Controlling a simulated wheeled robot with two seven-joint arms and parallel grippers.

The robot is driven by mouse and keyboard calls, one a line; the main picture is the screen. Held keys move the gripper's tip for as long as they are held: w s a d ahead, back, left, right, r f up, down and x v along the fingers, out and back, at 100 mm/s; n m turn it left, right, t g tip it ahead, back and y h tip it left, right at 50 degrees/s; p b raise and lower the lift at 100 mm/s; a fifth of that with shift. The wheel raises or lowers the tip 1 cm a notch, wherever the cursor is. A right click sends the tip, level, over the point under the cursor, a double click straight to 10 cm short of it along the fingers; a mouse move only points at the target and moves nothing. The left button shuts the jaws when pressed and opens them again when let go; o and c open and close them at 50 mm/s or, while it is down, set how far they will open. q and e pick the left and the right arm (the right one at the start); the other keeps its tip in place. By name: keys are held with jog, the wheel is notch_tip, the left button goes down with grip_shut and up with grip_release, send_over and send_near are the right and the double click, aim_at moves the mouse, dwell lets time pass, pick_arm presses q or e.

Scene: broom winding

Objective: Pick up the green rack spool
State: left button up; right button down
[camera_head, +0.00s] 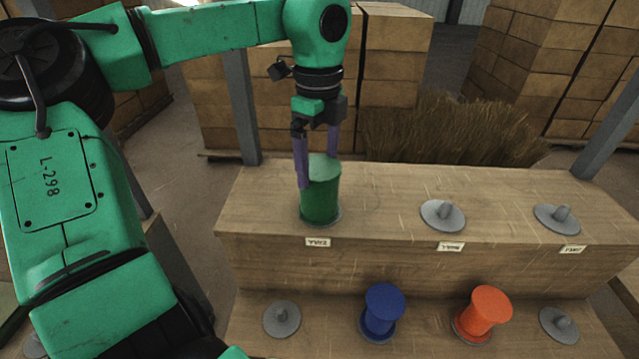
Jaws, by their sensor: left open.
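The green spool (321,198) stands upright on a grey round holder on the upper wooden shelf, at its left end, above a small white label. My left gripper (317,172) points down over it from above. Its two purple fingers are apart, one at the left front of the spool and one at its right rear. The fingers reach down past the spool's top rim. I cannot tell whether they touch it. My right gripper does not show.
Two empty grey holders (443,215) (557,218) are on the upper shelf (390,190). On the lower step stand a blue spool (384,312) and an orange spool (482,314), between two empty holders (282,319) (559,325). Stacked boxes (395,60) and straw (450,130) are behind.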

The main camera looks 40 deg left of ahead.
pick_arm(q)
jog(key=f, duration=0.2)
jog(key=f+p, duration=0.1)
jog(key=f, duration=0.1)
jog(key=f+p, duration=0.1)
jog(key=f, duration=0.1)
jog(key=shift+w+a+f, duration=0.1)
jog(key=shift+w+f, duration=0.2)
jog(key=shift+f, duration=0.05)
jog(key=shift+s+f, duration=0.1)
jog(key=c, duration=1.4)
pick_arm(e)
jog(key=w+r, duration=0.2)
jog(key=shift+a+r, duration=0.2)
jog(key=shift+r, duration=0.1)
